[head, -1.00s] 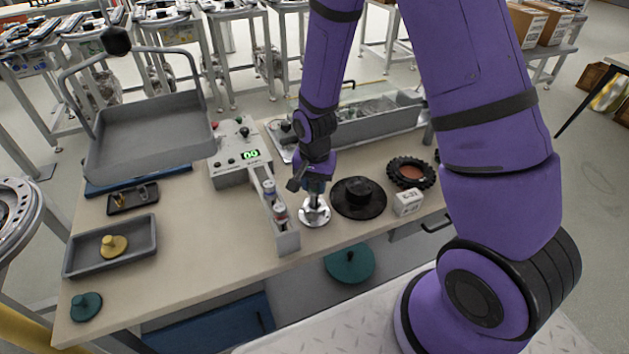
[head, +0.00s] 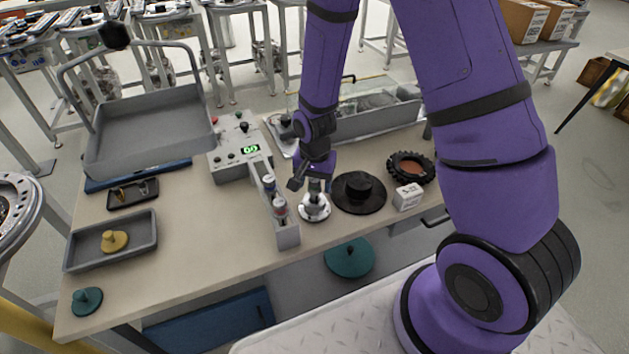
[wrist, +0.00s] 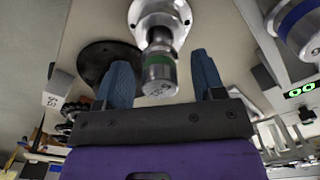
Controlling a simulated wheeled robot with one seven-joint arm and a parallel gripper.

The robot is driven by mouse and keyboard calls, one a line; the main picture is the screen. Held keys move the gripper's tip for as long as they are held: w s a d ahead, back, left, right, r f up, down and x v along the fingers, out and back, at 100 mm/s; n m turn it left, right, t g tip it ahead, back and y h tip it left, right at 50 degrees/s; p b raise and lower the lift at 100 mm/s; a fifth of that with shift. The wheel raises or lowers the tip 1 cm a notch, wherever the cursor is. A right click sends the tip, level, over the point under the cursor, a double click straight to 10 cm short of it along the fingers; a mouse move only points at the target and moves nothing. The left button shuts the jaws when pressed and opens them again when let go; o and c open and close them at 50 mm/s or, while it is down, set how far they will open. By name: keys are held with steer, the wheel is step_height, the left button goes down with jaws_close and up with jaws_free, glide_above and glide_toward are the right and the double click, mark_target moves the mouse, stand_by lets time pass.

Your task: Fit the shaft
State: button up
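A metal shaft with a green band (wrist: 158,72) stands in a round silver flanged hub (wrist: 172,12) on the bench. The hub also shows in the head view (head: 314,208), with the shaft (head: 315,190) rising from it. My gripper (wrist: 163,84) has two blue fingers, one on each side of the shaft's end. A gap shows between the shaft and each finger, so the gripper is open and empty. How deep the shaft sits in the hub is hidden.
A narrow grey rack (head: 286,235) with banded cylinders stands just left of the hub. A black disc (head: 358,193), a small white box (head: 408,197) and a black toothed ring (head: 411,168) lie to the right. A control box (head: 238,150) stands behind.

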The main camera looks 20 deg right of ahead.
step_height(320, 180, up, 11)
steer(key=shift+f, duration=0.1)
stand_by(0.6)
stand_by(0.7)
steer(key=s+d+r+n+t, duration=0.1)
steer(key=s+d+r+n, duration=0.15)
steer(key=r, duration=0.65)
steer(key=s+d+r+n+t, duration=0.15)
steer(key=s+r, duration=0.25)
steer(key=r, duration=0.4)
steer(key=s+d+r+n+t, duration=0.2)
steer(key=s+d+r+n, duration=0.1)
steer(key=s+r, duration=0.7)
steer(key=s, duration=0.4)
steer(key=shift+s+n+t, duration=0.3)
steer(key=shift+n+t, duration=0.05)
steer(key=shift+n, duration=0.05)
steer(key=shift+r, duration=0.1)
